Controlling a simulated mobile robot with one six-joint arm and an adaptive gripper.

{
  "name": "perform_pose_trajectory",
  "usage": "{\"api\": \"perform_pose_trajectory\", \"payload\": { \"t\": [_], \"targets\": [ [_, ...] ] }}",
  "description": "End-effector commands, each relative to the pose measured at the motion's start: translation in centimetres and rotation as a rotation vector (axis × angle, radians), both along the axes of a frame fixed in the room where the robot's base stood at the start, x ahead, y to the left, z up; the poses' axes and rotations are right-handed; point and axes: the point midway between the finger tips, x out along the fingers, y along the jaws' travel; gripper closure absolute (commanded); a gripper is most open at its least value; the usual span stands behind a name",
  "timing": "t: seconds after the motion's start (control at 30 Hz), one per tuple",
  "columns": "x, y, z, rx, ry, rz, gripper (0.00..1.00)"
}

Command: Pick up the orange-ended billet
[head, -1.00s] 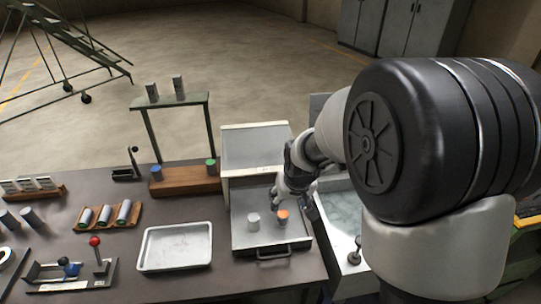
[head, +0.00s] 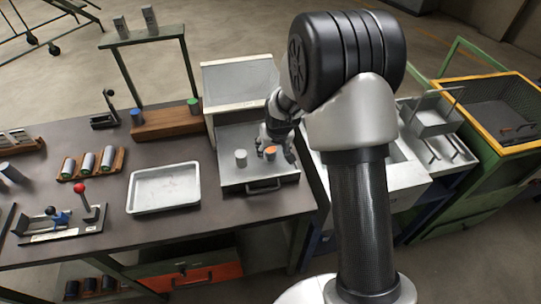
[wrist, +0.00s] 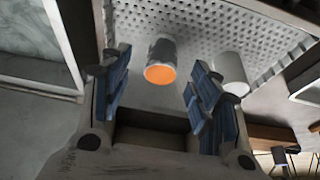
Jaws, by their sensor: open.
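The orange-ended billet (head: 270,153), a short grey cylinder with an orange end, stands on the pulled-out metal drawer (head: 237,179). In the wrist view the billet (wrist: 162,51) shows its orange end towards the camera, in front of the palm and between the two fingertips, with gaps on both sides. My gripper (wrist: 158,68) is open and empty, with blue-padded fingers. In the head view my gripper (head: 277,144) is right at the billet and partly covers its surroundings. A plain grey billet (head: 240,158) stands to the left; in the wrist view it (wrist: 231,72) is just outside the right finger.
The pale furnace box (head: 238,84) stands behind the drawer. An empty white tray (head: 163,188) lies to the left, and a wooden rack (head: 93,163) holds several billets. A lever fixture (head: 62,222) sits at the front left. A basin (head: 385,175) is to the right.

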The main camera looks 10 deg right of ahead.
Motion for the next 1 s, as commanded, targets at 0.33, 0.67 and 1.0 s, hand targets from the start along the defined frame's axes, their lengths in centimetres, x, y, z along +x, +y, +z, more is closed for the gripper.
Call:
{"api": "perform_pose_trajectory", "payload": {
  "t": [0.33, 0.67, 1.0],
  "targets": [
    [2.1, 0.2, -4.2, 0.0, 0.0, 0.0, 0.44],
    [2.2, 0.2, -4.3, 0.0, 0.0, 0.0, 0.48],
    [2.1, 0.2, -4.3, 0.0, 0.0, 0.0, 0.7]
  ]
}}
